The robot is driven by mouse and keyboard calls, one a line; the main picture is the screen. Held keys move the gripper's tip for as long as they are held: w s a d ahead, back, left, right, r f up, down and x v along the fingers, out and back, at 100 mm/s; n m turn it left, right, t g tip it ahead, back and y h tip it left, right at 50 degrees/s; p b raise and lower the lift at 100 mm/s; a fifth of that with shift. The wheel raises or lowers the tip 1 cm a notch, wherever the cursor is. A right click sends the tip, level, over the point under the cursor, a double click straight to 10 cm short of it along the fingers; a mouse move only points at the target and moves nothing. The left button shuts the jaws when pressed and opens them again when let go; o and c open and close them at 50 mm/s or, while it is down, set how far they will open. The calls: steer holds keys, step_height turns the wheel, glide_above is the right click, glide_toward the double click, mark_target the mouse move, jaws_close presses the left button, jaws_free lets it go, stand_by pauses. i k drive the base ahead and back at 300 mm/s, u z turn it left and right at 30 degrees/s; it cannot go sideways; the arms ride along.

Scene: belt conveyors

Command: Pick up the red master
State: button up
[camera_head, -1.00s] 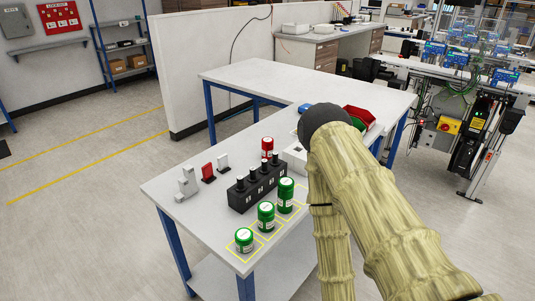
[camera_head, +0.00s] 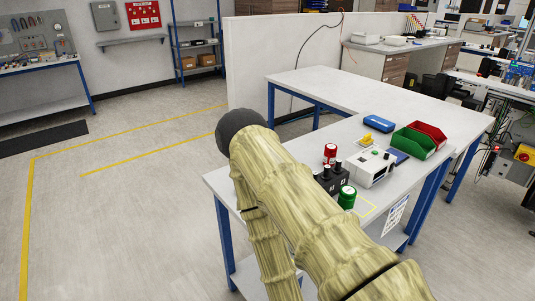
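A red canister (camera_head: 330,153) with a pale label stands upright on the white worktable (camera_head: 222,183). It is just behind a black block (camera_head: 338,184) with black knobs on top, which my arm partly covers. A green canister (camera_head: 347,197) stands in front of the block. My sleeved arm crosses the lower middle of the view and hides the left part of the table. My gripper is not in view. I cannot tell from the label whether the red canister is the red master.
A white device (camera_head: 371,169) stands right of the red canister. Green (camera_head: 413,143) and red (camera_head: 427,131) bins and a blue box (camera_head: 378,123) lie farther right. A second white table (camera_head: 330,80) adjoins behind. The floor at left is open.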

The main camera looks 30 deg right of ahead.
mark_target(330, 152)
steer(key=u, duration=1.35)
steer(key=k, duration=1)
steer(key=z, duration=1.5)
